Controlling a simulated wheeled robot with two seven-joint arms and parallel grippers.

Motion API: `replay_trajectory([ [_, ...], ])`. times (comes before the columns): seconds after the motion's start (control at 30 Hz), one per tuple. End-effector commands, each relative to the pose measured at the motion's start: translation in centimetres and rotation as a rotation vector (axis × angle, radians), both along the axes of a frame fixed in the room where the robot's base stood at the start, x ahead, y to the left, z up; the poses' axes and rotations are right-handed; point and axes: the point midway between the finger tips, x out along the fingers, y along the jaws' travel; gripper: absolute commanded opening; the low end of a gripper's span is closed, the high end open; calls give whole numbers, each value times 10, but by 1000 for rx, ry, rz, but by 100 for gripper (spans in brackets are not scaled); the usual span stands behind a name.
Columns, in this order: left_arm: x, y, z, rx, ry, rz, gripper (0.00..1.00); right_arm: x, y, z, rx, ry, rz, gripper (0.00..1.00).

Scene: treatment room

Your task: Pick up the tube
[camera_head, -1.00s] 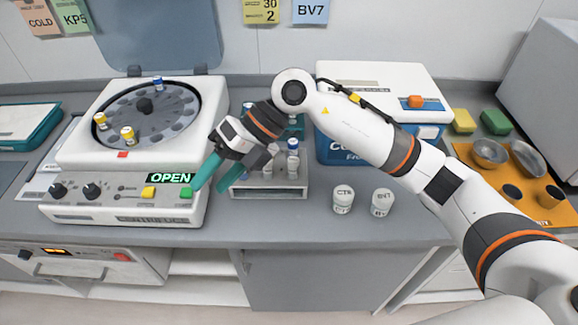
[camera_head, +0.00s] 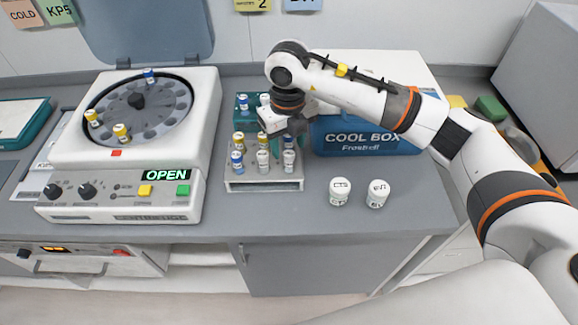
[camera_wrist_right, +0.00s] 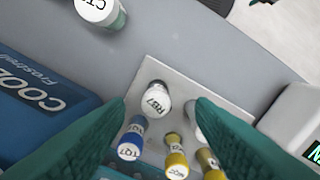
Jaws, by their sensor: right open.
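The white tube rack (camera_head: 265,185) stands right of the centrifuge and holds several capped tubes. White-capped (camera_head: 263,158), blue-capped (camera_head: 237,160) and yellow-capped (camera_head: 239,138) tubes show in it. My right gripper is over the rack's back right part in the head view, its fingers hidden there. In the right wrist view, its teal fingers (camera_wrist_right: 160,106) are open and apart. A white-capped tube marked RB7 (camera_wrist_right: 157,97) shows between the fingertips. A blue-capped tube (camera_wrist_right: 130,140) and a yellow-capped tube (camera_wrist_right: 175,157) show nearer the palm. The right finger partly covers another white cap. My left gripper is out of view.
The open centrifuge (camera_head: 130,205) stands at the left with several tubes in its rotor. A teal rack (camera_head: 245,117) is behind the white one. The blue cool box (camera_head: 365,142) is close on the right. Two white-lidded jars (camera_head: 340,192) (camera_head: 377,194) stand at the front right.

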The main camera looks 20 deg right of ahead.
Motion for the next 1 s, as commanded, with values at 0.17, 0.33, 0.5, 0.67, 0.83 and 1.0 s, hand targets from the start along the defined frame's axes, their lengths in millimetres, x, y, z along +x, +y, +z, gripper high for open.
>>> replay_trajectory([
  [0.17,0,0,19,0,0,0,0,4,-4,-24,-1,6,-1,50],
  [0.33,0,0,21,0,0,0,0,4,-3,-44,1,3,1,50],
  [0.5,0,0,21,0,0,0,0,4,-3,-46,2,0,1,50],
  [0.67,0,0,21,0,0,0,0,4,-3,-46,2,0,1,37],
  [0.83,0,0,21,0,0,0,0,4,-3,-46,2,0,1,9],
  [1.0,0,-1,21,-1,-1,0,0,4,-3,-46,2,0,1,0],
])
